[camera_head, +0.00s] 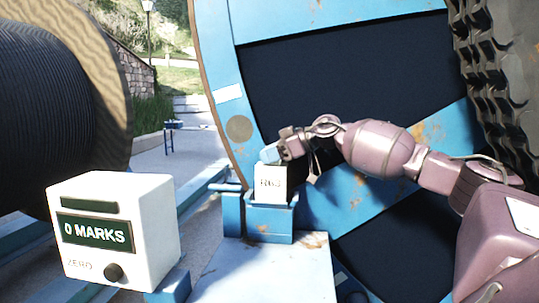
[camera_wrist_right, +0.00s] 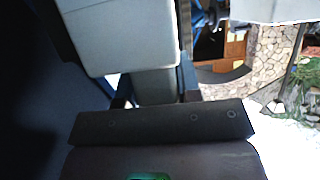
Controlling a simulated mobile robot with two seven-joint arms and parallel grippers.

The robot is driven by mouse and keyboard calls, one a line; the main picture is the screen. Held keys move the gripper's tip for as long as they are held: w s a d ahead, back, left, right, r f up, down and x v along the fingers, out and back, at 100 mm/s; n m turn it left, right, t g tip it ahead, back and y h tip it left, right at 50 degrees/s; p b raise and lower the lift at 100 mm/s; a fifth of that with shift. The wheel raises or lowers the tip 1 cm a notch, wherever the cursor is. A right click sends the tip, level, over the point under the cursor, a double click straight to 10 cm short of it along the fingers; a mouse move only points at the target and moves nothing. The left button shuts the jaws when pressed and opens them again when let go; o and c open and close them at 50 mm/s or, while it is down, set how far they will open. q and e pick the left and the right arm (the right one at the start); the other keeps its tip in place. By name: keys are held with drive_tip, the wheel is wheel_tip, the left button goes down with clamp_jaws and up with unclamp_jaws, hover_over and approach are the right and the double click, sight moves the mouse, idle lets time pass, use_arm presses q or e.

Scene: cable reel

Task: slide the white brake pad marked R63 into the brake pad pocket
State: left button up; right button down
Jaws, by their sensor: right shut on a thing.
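The white brake pad (camera_head: 270,184) stands about upright at the mouth of the blue brake pad pocket (camera_head: 266,224). Its dark marking is too small to read surely. Its lower edge meets the pocket's front rim; I cannot tell how deep it sits. My right gripper (camera_head: 283,150) is shut on the pad's pale blue-grey upper part, coming in from the right. In the right wrist view, a large pale block (camera_wrist_right: 122,38), apparently the pad, is close to the camera, with a grey part below it between the dark fingers. My left gripper is not in view.
A white counter box (camera_head: 115,230) reading "0 MARKS" stands front left. A pale blue-edged plate (camera_head: 262,272) lies below the pocket. The big blue reel flange (camera_head: 222,95) rises close behind my gripper. A black cable drum (camera_head: 45,105) is at the left.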

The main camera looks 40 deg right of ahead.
sight(270, 186)
drive_tip(key=shift+f+b, duration=0.8)
drive_tip(key=shift+f, duration=2.8)
drive_tip(key=shift+p, duration=0.65)
drive_tip(key=shift+f, duration=0.65)
idle(0.9)
drive_tip(key=c, duration=0.7)
unclamp_jaws()
drive_tip(key=shift+f, duration=0.15)
drive_tip(key=shift+b+v, duration=1.25)
drive_tip(key=shift+v, duration=4.15)
